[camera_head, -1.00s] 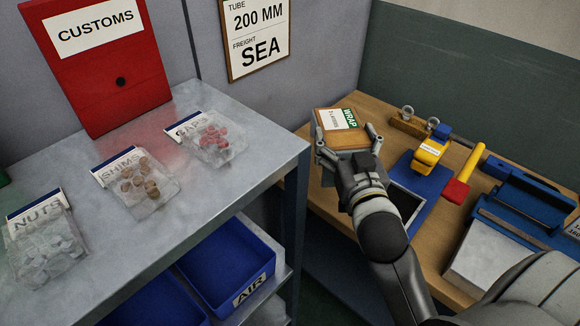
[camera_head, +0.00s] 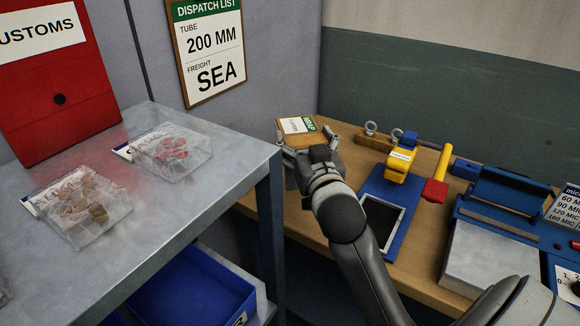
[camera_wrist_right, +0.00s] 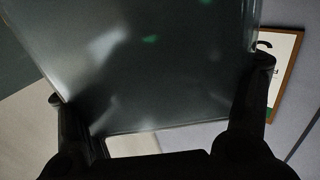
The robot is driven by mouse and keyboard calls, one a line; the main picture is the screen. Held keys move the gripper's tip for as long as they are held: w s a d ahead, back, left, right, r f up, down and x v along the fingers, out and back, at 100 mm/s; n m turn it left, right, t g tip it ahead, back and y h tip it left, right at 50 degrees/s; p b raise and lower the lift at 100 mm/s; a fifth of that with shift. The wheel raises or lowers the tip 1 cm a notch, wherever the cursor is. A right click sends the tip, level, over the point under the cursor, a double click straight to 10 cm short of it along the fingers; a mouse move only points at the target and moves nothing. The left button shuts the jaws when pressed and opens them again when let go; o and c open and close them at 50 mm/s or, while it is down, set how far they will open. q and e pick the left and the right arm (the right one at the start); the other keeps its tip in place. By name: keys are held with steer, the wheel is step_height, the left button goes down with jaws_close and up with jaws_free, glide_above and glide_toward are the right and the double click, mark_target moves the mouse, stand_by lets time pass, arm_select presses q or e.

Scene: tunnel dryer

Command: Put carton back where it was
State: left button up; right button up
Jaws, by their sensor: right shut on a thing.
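The carton (camera_head: 297,126) is a small brown box with a white and green label on top. My right gripper (camera_head: 306,142) is shut on it, with the fingers on its near sides, and holds it near the back left of the wooden bench (camera_head: 340,131). I cannot tell whether the carton touches the bench. In the right wrist view a dark, glossy face of the held carton (camera_wrist_right: 150,70) fills the space between the fingers (camera_wrist_right: 160,105). The gripper hides the carton's lower part. My left gripper is not in view.
A blue-based tool with a yellow head (camera_head: 400,160), a red and yellow handle (camera_head: 436,185) and a blue machine (camera_head: 510,190) stand on the bench. A dispatch list (camera_head: 210,55) hangs behind.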

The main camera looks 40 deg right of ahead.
steer(key=w, duration=0.2)
steer(key=w+f, duration=0.1)
steer(key=shift+w+d, duration=0.1)
steer(key=shift+d, duration=0.3)
steer(key=w+f, duration=0.2)
steer(key=f, duration=0.1)
steer(key=w+f, duration=0.1)
steer(key=shift+w+d+f+b, duration=0.3)
steer(key=shift+d+f, duration=0.1)
steer(key=shift+w+d+f, duration=0.1)
steer(key=shift+w+f, duration=0.35)
steer(key=shift+f, duration=0.15)
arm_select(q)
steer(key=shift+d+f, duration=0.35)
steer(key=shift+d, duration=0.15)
arm_select(e)
steer(key=shift+f, duration=1.45)
steer(key=o, duration=1.2)
steer(key=shift+f, duration=0.35)
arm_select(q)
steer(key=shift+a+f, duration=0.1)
arm_select(e)
steer(key=o, duration=0.4)
steer(key=shift+r, duration=0.1)
steer(key=shift+o, duration=0.2)
